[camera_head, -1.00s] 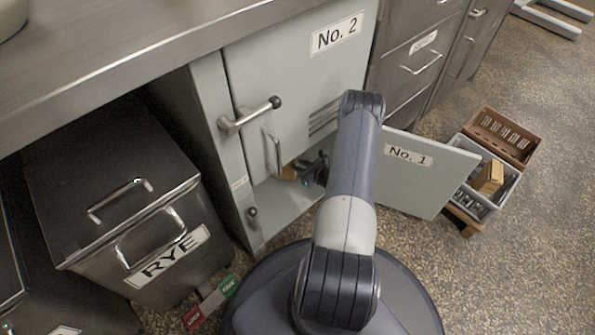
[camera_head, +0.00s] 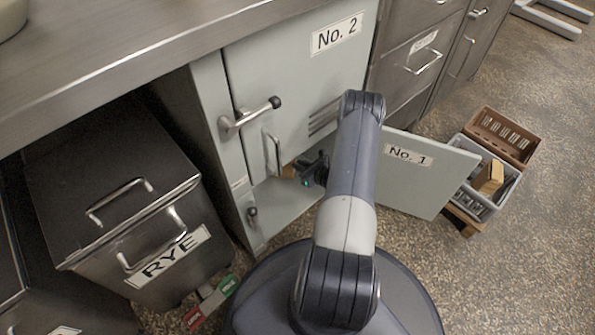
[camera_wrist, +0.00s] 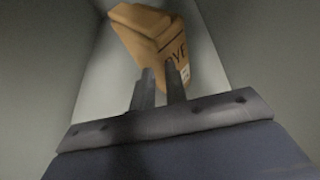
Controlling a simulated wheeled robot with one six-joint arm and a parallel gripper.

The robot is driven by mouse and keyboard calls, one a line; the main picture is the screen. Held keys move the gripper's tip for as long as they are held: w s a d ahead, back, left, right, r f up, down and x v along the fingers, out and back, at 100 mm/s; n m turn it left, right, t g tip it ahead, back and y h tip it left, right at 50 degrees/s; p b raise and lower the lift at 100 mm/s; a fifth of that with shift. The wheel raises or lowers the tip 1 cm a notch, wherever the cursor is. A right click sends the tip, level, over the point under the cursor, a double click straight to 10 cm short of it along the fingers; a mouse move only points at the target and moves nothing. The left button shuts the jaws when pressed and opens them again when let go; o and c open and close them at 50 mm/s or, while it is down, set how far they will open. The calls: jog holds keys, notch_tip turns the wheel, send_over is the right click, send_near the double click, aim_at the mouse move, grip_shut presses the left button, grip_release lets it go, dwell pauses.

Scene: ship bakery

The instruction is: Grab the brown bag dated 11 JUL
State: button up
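A brown bag (camera_wrist: 150,32) with dark lettering, of which "YE" is legible, and a small white label stands tilted in the wrist view. Any date on the label is too blurred to read. My gripper (camera_wrist: 160,68) has its two fingers close together, with a narrow gap, overlapping the bag's lower part. Whether they pinch the bag or only stand before it I cannot tell. In the head view my gripper (camera_head: 313,170) is inside the open lower locker (camera_head: 285,205), with a small brown patch of a bag (camera_head: 289,171) beside it. My arm hides much of the opening.
The "No. 1" door (camera_head: 425,178) hangs open to the right; the "No. 2" door (camera_head: 290,75) above is shut. A RYE bin (camera_head: 110,195) stands left. Brown and grey crates (camera_head: 508,135) sit on the floor at right. Red and green boxes (camera_head: 208,303) lie near my base.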

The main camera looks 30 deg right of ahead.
jog(key=o, duration=1.4)
